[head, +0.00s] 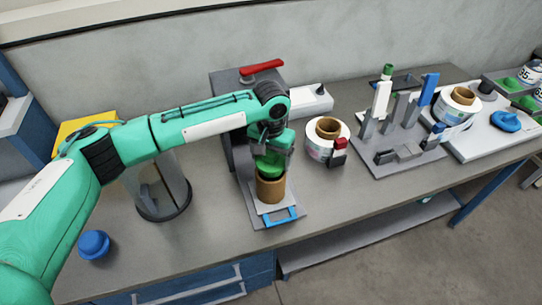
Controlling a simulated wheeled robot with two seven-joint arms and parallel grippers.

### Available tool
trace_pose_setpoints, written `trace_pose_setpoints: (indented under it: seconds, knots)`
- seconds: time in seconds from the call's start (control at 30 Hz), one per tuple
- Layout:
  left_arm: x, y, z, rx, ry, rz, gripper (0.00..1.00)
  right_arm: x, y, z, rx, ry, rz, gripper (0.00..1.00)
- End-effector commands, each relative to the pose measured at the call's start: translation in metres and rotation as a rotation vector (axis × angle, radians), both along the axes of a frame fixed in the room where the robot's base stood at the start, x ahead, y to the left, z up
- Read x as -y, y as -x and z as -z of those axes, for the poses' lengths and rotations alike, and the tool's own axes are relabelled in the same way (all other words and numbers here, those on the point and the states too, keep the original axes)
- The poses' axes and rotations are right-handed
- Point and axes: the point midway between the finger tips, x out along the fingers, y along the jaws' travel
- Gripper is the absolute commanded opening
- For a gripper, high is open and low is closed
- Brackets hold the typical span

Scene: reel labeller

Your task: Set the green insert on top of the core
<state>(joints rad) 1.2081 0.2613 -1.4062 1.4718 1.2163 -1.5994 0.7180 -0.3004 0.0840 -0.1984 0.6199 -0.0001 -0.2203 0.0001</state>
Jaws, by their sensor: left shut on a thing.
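The green insert (268,171) is in my left gripper (271,158), which points down over the core. The brown core (270,188) stands upright on the grey plate of a machine with a blue front handle. The insert is at the core's top opening. I cannot tell whether it touches the rim or hangs just above it. The fingertips are partly hidden by the wrist and the insert. My right gripper is not in view.
A label reel (316,150) with a brown core stands right of the machine, beside a red-and-black item (339,151). A tool rack (400,130) is farther right. A clear cylinder (158,190) and a blue knob (94,244) are left. The front middle bench is clear.

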Motion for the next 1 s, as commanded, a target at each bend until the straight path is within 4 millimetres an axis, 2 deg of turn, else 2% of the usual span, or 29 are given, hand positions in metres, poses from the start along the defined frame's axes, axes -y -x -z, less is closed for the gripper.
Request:
trace_pose_setpoints:
  seconds: [0.03, 0.17, 0.53, 1.0]
  knots:
    - [0.0, -0.0004, 0.0067, 0.001, 0.0, 0.0, 0.57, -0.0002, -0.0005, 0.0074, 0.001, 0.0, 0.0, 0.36]
    - [0.0, -0.0003, 0.0092, 0.002, 0.001, -0.001, 0.57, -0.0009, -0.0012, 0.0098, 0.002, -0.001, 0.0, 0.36]
    - [-0.0001, -0.0003, 0.0083, 0.001, 0.0, -0.001, 0.57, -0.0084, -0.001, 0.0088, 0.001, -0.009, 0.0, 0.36]
    - [-0.0002, 0.0004, 0.0068, 0.0, 0.001, -0.001, 0.57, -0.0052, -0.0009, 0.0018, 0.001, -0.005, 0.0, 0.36]
